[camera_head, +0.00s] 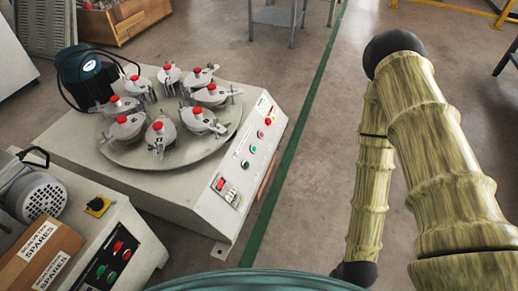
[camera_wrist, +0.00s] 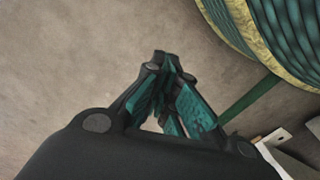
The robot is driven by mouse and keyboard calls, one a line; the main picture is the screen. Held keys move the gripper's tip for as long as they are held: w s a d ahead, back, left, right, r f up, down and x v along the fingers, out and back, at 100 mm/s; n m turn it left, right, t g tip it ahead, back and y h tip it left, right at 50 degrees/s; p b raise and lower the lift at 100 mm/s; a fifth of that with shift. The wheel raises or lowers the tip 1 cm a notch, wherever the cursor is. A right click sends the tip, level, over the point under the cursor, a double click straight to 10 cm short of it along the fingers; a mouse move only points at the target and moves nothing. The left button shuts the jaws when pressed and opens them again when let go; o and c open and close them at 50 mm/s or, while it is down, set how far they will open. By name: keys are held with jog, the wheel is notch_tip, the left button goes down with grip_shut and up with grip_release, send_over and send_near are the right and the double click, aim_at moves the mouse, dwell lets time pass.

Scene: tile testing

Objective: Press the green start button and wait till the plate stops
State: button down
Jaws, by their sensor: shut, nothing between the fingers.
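The testing machine (camera_head: 185,190) stands at centre left in the head view. Its round grey plate (camera_head: 165,157) carries several metal holders with red knobs. A sloped panel on its right side has a small green button (camera_head: 245,164) low in a row, with red buttons (camera_head: 267,121) higher up and a red switch (camera_head: 220,184) near the front corner. My gripper (camera_wrist: 165,62) shows in the wrist view, shut and empty over bare floor, apart from the panel. In the head view its fingers are hidden; my arm hangs at the right. One still frame does not show whether the plate turns.
A second machine (camera_head: 140,235) at lower left has its own red and green buttons and a brown box (camera_head: 45,255). A green floor line (camera_head: 290,150) runs right of the testing machine. The floor between machine and arm is clear. A metal table (camera_head: 275,15) stands behind.

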aim_at(254, 149)
jog(key=w+a+n+t+y+b, duration=0.1)
jog(key=w+a+t+y+b, duration=0.15)
jog(key=w+a, duration=0.75)
jog(key=w+a+n+t+y+b, duration=0.15)
jog(key=w+t, duration=0.25)
jog(key=w, duration=1.3)
jog(key=w+a+r+t, duration=0.2)
jog(key=w+r, duration=0.2)
jog(key=w, duration=0.3)
jog(key=w+a+r+t+y, duration=0.1)
jog(key=w+a+r+t, duration=0.1)
jog(key=w+r, duration=0.3)
jog(key=w+a+r+n+t+b, duration=0.1)
jog(key=w+r, duration=0.4)
jog(key=w, duration=0.6)
jog(key=shift+a+t+y, duration=0.4)
jog(key=shift+a+t, duration=0.35)
jog(key=shift+a, duration=0.35)
jog(key=shift+f, duration=0.1)
jog(key=shift+w+a+f+b, duration=0.35)
jog(key=shift+a+f+b, duration=0.45)
jog(key=shift+a+f, duration=0.2)
jog(key=shift+w+a+f+b, duration=0.35)
jog(key=shift+a+f+b, duration=0.45)
jog(key=shift+a, duration=0.35)
jog(key=shift+w+a+f+b, duration=0.35)
jog(key=shift+a+f+b, duration=0.4)
jog(key=shift+a+f, duration=0.3)
